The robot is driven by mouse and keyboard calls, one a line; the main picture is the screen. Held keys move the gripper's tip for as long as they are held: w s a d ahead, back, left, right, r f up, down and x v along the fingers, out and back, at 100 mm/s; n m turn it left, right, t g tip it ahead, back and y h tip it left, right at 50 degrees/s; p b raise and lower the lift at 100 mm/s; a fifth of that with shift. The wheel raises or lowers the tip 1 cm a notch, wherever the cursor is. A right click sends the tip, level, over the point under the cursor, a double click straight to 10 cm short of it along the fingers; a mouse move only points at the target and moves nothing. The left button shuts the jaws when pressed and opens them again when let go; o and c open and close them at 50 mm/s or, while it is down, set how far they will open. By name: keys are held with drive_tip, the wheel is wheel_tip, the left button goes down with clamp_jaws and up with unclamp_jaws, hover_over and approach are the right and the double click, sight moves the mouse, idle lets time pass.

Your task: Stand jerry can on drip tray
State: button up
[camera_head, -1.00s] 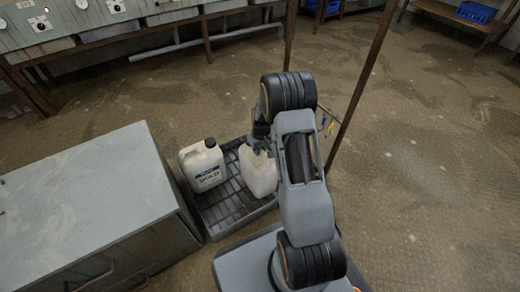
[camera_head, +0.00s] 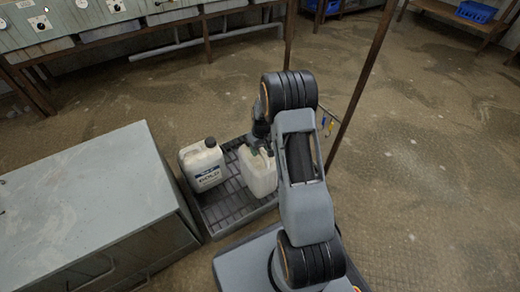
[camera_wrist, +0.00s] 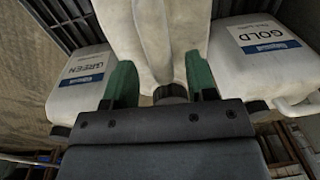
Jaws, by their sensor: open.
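A white jerry can (camera_head: 259,176) with a dark cap appears to stand upright on the right part of the black slatted drip tray (camera_head: 226,213). In the wrist view this jerry can (camera_wrist: 155,35) is in the middle, between the two green fingertips of my open gripper (camera_wrist: 162,82). I cannot tell whether the fingers touch it. In the head view my gripper (camera_head: 260,143) is just above and behind its top, partly hidden by my arm.
A can labelled GOLD (camera_head: 205,168) stands on the tray's left part, and also shows in the wrist view (camera_wrist: 262,55). A grey cabinet (camera_head: 85,195) is left; a thin brown post (camera_head: 362,85) rises right.

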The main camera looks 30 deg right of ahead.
drive_tip(key=s+a+r+p, duration=0.2)
drive_tip(key=r+p, duration=0.5)
drive_tip(key=r, duration=0.6)
drive_tip(key=s+a+r+t+p, duration=0.15)
drive_tip(key=r+p, duration=0.45)
drive_tip(key=r, duration=0.7)
drive_tip(key=s+a+r+p, duration=0.25)
drive_tip(key=r+p, duration=0.45)
drive_tip(key=r, duration=0.6)
drive_tip(key=s+a+r+p, duration=0.1)
drive_tip(key=s+r+p, duration=0.3)
drive_tip(key=r+p, duration=0.2)
drive_tip(key=s+a+r+t+p, duration=0.1)
drive_tip(key=s+r+p, duration=0.4)
drive_tip(key=r, duration=0.5)
drive_tip(key=s+a+r+m+t+p, duration=0.1)
drive_tip(key=s+a+r+p, duration=0.1)
drive_tip(key=s+r+p, duration=0.3)
wheel_tip(320, 180, up, 4)
drive_tip(key=shift+a+f+h+p, duration=0.3)
drive_tip(key=shift+a+p, duration=0.1)
drive_tip(key=shift+p, duration=0.6)
drive_tip(key=shift+s+a+r, duration=0.1)
drive_tip(key=shift+s+r, duration=0.2)
drive_tip(key=shift+s, duration=0.2)
drive_tip(key=shift+c, duration=0.2)
